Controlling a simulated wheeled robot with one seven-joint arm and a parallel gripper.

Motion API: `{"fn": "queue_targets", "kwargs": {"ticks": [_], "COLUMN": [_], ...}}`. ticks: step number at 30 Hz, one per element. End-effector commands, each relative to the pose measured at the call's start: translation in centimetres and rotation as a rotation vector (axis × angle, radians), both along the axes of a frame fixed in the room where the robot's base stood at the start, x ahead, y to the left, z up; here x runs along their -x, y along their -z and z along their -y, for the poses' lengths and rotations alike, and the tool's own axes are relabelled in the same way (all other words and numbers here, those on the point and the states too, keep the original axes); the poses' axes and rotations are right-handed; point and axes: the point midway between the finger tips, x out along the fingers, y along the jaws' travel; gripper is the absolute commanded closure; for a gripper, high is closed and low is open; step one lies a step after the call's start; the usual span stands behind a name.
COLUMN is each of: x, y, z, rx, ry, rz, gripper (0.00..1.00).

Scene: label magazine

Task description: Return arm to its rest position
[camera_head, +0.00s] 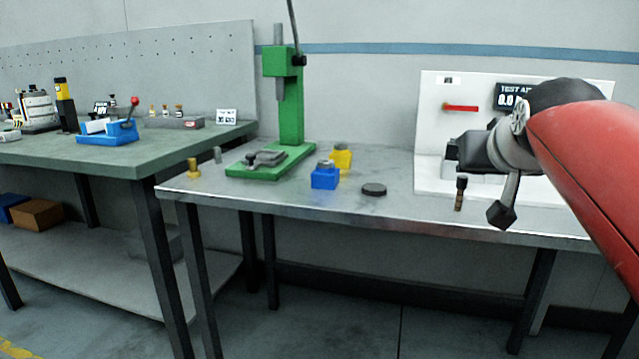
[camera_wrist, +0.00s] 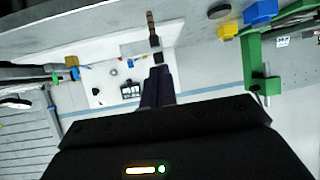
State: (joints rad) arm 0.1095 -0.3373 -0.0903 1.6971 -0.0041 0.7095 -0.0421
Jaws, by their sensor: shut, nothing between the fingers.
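My gripper (camera_head: 451,150) is in front of the white test panel (camera_head: 436,120) at the right end of the grey bench, above the bench top. In the wrist view its dark fingers (camera_wrist: 157,72) are together with nothing between them. My red arm reaches in from the right edge and hides part of the panel and its display. A small dark-topped, brown-ended tool (camera_head: 460,192) stands near the bench's front edge below the gripper, apart from it. It also shows in the wrist view (camera_wrist: 152,28), beyond the fingertips.
On the grey bench (camera_head: 300,205) are a green press (camera_head: 289,110), a blue block (camera_head: 324,179), a yellow block (camera_head: 341,158) and a dark disc (camera_head: 374,189). A green-topped bench (camera_head: 60,151) with several items stands at left. The bench's front middle is clear.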

Motion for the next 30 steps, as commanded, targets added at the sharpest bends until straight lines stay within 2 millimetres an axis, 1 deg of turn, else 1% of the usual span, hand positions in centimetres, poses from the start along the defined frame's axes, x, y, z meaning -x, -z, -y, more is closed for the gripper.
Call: {"fn": "queue_targets", "kwargs": {"ticks": [1,2,5,6,8,9,12,15,18,21,30], "x": [1.1,1.8,4.6,6.1,8.5,10.2,13.9,16.8,18.7,19.6,19.6], "y": [1.8,3.0,7.6,9.9,13.5,15.8,20.9,24.7,27.0,28.1,28.1], "z": [-0.9,-1.4,-3.4,-4.3,-5.6,-6.4,-7.9,-8.8,-9.2,-9.3,-9.3], "rx": [-0.01,-0.016,-0.036,-0.043,-0.053,-0.056,-0.062,-0.062,-0.062,-0.061,-0.061], "ry": [-0.015,-0.024,-0.057,-0.072,-0.095,-0.111,-0.137,-0.155,-0.163,-0.167,-0.167], "rz": [-0.036,-0.06,-0.155,-0.201,-0.273,-0.32,-0.424,-0.504,-0.552,-0.574,-0.574], "gripper": [1.0,1.0,1.0,1.0,1.0,1.0,1.0,1.0,1.0,1.0,1.0]}}
